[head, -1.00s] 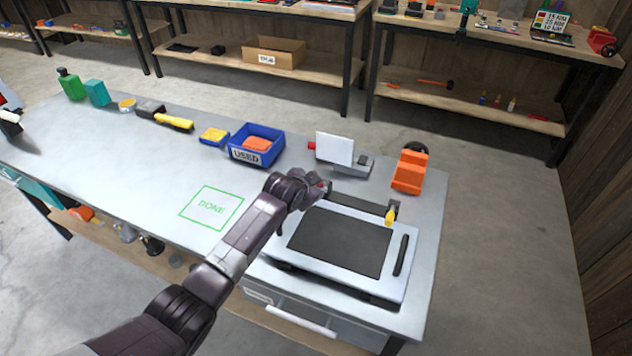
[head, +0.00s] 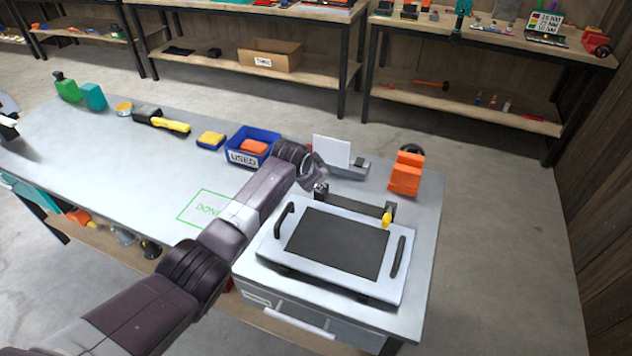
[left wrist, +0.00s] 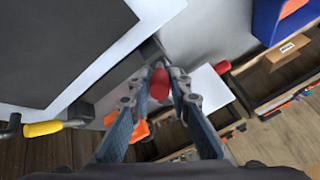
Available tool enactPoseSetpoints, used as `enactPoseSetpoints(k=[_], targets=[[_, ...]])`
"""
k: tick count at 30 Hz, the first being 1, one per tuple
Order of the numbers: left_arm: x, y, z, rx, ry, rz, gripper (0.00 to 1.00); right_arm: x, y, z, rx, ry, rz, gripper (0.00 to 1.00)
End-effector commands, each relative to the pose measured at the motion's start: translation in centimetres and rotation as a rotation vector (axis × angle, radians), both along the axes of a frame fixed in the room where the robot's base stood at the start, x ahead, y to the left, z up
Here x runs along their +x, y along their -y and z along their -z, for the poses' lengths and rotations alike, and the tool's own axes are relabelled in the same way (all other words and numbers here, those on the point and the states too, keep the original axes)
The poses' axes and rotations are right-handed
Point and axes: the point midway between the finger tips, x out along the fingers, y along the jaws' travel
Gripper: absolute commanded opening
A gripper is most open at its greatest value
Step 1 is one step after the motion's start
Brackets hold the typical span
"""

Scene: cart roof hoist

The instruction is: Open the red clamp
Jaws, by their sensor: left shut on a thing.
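The red clamp's handle (left wrist: 160,86) shows in the left wrist view as a rounded red end between my left gripper's fingers (left wrist: 167,72), which are shut on it. In the head view, my left gripper (head: 313,170) is above and behind the left end of the dark bar (head: 352,200). The clamp's dark base (head: 320,189) shows there; its red handle is hidden by the gripper. The yellow clamp (head: 387,219) is at the bar's right end, and shows in the left wrist view (left wrist: 42,128).
The plate press (head: 290,222) with its dark pad is in front of the bar. A white card (head: 331,151) on a grey block, a blue USED bin (head: 262,134) and an orange block (head: 406,175) stand behind.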

Motion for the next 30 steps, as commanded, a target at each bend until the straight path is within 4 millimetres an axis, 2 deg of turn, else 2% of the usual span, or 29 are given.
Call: enactPoseSetpoints(k=[2, 3, 7, 20, 30], targets=[[0.0, 0.0, 0.0, -0.001, 0.001, 0.0, 0.0, 0.0, 0.0, 0.0, 0.0, 0.0, 0.0, 0.4], [0.0, 0.0, 0.0, -0.001, 0.001, 0.0, 0.22, 0.0, 0.0, 0.0, 0.0, 0.0, 0.0, 0.4], [0.0, 0.0, 0.0, -0.001, 0.001, 0.0, 0.36, 0.0, 0.0, 0.0, 0.0, 0.0, 0.0, 0.4], [-0.3, -0.1, -0.4, -0.001, 0.001, 0.0, 0.36, 0.1, 0.4, 0.0, -0.005, 0.001, -0.001, 0.4], [-2.2, -0.7, -3.4, -0.002, 0.004, 0.0, 0.36, 0.0, 0.2, 0.0, -0.003, 0.001, 0.0, 0.4]])
